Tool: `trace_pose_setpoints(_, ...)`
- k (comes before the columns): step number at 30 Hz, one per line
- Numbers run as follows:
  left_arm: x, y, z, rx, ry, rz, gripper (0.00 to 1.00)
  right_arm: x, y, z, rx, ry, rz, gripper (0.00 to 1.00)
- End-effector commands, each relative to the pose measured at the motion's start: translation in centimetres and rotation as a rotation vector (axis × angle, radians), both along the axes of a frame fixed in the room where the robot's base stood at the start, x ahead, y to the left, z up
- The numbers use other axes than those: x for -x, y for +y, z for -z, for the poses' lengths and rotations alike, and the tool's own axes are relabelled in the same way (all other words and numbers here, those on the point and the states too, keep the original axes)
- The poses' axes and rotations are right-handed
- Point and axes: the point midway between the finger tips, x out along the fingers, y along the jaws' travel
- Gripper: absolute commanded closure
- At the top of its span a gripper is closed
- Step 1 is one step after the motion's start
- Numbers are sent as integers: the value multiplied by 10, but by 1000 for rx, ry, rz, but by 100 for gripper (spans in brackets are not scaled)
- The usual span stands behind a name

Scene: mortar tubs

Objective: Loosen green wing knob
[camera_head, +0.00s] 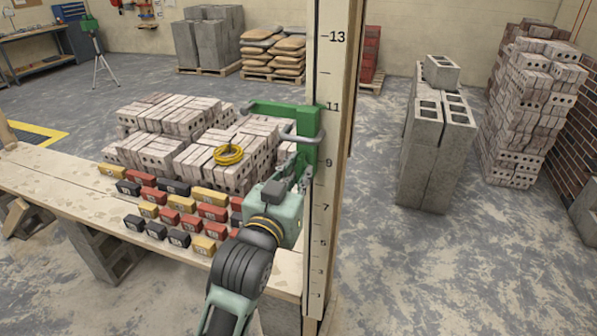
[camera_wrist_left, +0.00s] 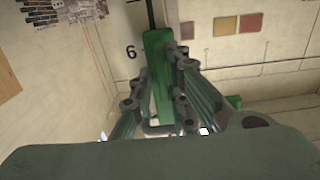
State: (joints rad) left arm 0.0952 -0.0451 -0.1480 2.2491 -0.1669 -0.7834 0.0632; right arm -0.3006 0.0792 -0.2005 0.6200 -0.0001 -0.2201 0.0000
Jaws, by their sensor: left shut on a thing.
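A tall graduated wooden pole (camera_head: 325,60) stands upright at the bench's right end. A green slider clamp (camera_head: 306,150) sits on it near mark 10, with a green arm (camera_head: 275,108) reaching left. A grey bent bar (camera_head: 300,138) crosses the clamp's front. My left gripper (camera_head: 303,172) is at the clamp's lower front, its fingers shut on what I take as the green wing knob; the fingers mostly hide the grip. In the left wrist view the green clamp (camera_wrist_left: 158,75) shows beyond and between the fingers (camera_wrist_left: 178,90). My right gripper is out of view.
Grey concrete blocks (camera_head: 432,150) stand on the floor right of the pole; floor between is clear.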

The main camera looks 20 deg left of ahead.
Motion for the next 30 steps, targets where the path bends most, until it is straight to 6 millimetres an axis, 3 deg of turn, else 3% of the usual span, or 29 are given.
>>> trace_pose_setpoints(18, 0, 0, -1, 45, -1, 1, 100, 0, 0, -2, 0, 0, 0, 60)
trace_pose_setpoints(19, 0, 0, -1, 45, -1, 1, 83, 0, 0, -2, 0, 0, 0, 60)
trace_pose_setpoints(24, 0, 0, -1, 43, -1, 1, 68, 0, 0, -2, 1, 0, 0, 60)
trace_pose_setpoints(30, 0, 0, -1, 41, 0, 0, 66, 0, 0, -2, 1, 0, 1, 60)
